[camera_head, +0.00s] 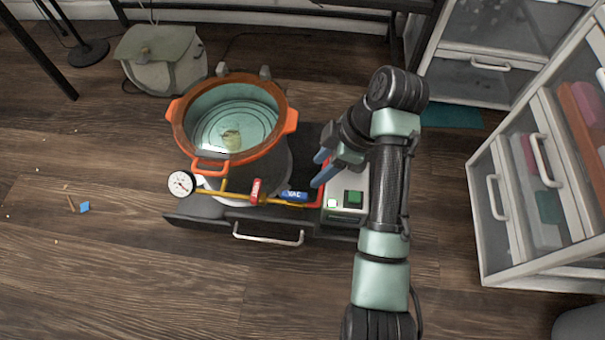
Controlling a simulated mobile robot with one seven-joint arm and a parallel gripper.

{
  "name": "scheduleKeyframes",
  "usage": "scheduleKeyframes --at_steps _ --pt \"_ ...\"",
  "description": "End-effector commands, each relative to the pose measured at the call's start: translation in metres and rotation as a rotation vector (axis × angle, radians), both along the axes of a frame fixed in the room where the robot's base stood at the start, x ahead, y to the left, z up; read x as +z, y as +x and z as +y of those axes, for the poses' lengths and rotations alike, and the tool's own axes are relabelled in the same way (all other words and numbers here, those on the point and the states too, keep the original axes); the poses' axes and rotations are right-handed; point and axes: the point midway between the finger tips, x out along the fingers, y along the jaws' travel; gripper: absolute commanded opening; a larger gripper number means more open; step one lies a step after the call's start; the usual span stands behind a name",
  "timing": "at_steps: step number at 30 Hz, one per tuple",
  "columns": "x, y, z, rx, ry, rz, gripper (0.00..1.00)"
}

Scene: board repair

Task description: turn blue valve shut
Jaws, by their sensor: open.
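The blue valve (294,196) is a blue handle marked VAC on the brass pipe at the front of the pot. It lies roughly along the pipe. A red valve handle (256,190) stands across the pipe to its left. My gripper (320,170) is open and empty, with its blue fingertips above and to the right of the blue valve, apart from it in the picture. How high the fingertips are above the valve I cannot tell.
The pot (233,115) with an orange rim stands on a dark drawer unit (200,207). A dial gauge (181,184) is at the pipe's left end. A box with a green button (353,198) is at the right. White drawer cabinets (490,225) stand further right.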

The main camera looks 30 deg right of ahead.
Motion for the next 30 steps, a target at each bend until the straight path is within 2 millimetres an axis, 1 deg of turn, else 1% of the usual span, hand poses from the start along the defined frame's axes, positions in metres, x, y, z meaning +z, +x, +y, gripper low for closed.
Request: scheduleKeyframes --at_steps 2,5,8,24,30 --pt "-0.007 -0.002 0.001 0.009 0.006 0.007 0.53" --pt "-0.013 -0.001 0.003 0.009 0.006 0.007 0.53" --pt "-0.024 0.001 0.006 0.009 0.005 0.006 0.53" --pt "-0.090 0.017 0.029 0.008 0.004 0.006 0.53" --pt "-0.111 0.022 0.036 0.007 0.004 0.004 0.53"
